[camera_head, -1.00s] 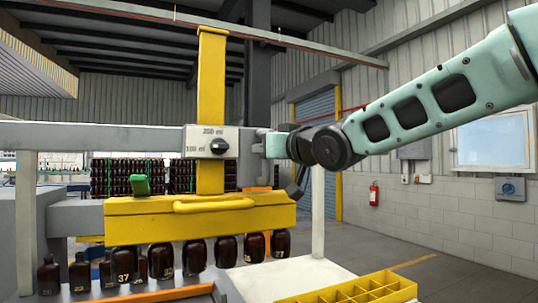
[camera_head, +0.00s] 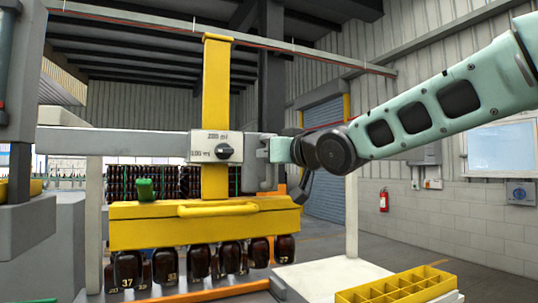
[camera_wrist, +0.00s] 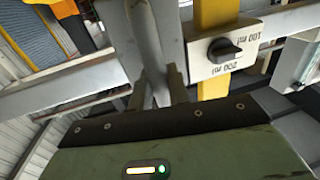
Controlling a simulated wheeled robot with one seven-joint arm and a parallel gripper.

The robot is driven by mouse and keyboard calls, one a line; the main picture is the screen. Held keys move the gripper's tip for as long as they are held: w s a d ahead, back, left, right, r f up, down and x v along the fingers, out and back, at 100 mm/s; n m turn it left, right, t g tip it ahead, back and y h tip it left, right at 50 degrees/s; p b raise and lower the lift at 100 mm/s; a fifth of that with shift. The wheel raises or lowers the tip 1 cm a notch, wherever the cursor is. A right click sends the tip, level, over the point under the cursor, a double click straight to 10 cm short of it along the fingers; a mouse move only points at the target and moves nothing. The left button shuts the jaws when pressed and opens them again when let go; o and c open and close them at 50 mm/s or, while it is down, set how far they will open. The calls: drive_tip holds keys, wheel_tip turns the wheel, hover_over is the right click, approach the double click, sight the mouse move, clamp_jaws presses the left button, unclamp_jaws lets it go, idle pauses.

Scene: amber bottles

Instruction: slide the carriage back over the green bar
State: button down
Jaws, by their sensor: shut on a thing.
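The carriage (camera_head: 205,228) is a long yellow box with a front handle, hung from a yellow post (camera_head: 215,85) on a grey rail (camera_head: 115,141). A row of amber bottles (camera_head: 198,262) shows directly beneath it. A small green piece (camera_head: 145,190) stands at its top left; I cannot tell whether this is the green bar. My gripper (camera_head: 268,149) is right of the white dial plate (camera_head: 210,146), shut on a grey part beside the post. In the wrist view, the gripper (camera_wrist: 165,88) closes around that grey part; the contact is partly hidden.
A grey machine housing (camera_head: 18,75) stands at the left, over a grey block (camera_head: 25,238). White uprights (camera_head: 93,215) stand at the left and right of the carriage. A yellow divided crate (camera_head: 400,287) is at the lower right. Stacked bottles stand behind.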

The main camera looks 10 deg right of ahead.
drive_tip(key=shift+s+a, duration=0.1)
drive_tip(key=shift+a, duration=0.15)
drive_tip(key=c, duration=1.4)
unclamp_jaws()
drive_tip(key=shift+a, duration=0.1)
drive_tip(key=shift+s+d, duration=0.35)
drive_tip(key=shift+g+y, duration=0.3)
drive_tip(key=shift+g, duration=0.1)
drive_tip(key=p+v, duration=0.2)
drive_tip(key=v, duration=0.2)
drive_tip(key=p+v, duration=0.2)
drive_tip(key=v, duration=0.3)
drive_tip(key=a+p+v, duration=0.1)
drive_tip(key=p+v, duration=0.2)
drive_tip(key=v, duration=0.2)
drive_tip(key=shift+s+f, duration=0.1)
drive_tip(key=shift+s, duration=0.25)
